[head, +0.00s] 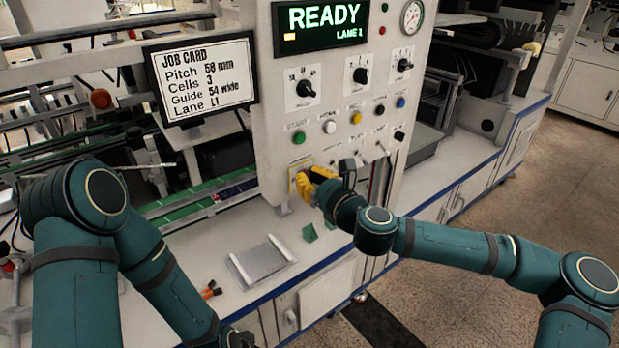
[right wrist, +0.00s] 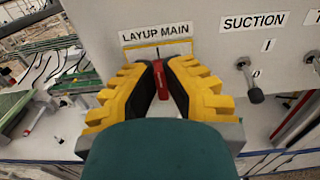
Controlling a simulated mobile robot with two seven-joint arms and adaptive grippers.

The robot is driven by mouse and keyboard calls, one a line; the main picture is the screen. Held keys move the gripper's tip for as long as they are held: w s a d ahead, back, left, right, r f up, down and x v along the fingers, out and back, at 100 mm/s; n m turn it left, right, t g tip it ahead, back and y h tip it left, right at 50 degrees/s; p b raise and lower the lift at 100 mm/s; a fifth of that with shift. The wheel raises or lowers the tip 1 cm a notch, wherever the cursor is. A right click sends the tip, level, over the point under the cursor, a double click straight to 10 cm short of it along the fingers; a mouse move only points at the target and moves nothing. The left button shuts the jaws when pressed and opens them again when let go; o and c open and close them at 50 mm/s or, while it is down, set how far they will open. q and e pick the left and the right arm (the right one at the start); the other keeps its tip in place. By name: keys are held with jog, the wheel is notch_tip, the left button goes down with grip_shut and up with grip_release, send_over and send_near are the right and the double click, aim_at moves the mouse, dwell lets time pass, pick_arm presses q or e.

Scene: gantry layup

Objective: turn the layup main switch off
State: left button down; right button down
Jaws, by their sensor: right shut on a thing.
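The layup main switch has a red handle (right wrist: 162,80) under the LAYUP MAIN label (right wrist: 156,32) in the right wrist view. Its yellow-edged plate (head: 293,178) shows low on the white panel in the head view, partly behind my gripper. My right gripper (right wrist: 161,72) has yellow fingers with dark pads, shut on the red handle from both sides. In the head view the right gripper (head: 311,186) is up against the panel. The handle stands roughly upright in the wrist picture.
The SUCTION toggle (right wrist: 250,85) is close to the right of the switch. Buttons, knobs and a READY display (head: 322,22) are above. A job card screen (head: 203,78) stands left. A metal plate (head: 262,262) lies on the bench below.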

jog(key=shift+s+a+f+n+b, duration=0.15)
jog(key=shift+n+b, duration=0.1)
jog(key=shift+n, duration=2.7)
jog(key=shift+s+a+f+n+b, duration=0.15)
jog(key=shift+n+b, duration=0.1)
jog(key=shift+n, duration=2.65)
jog(key=shift+a+f+n+b, duration=0.15)
jog(key=shift+n+b, duration=0.1)
jog(key=shift+n, duration=2.7)
jog(key=c, duration=1)
grip_release()
jog(key=shift+c, duration=0.2)
jog(key=shift+f, duration=0.1)
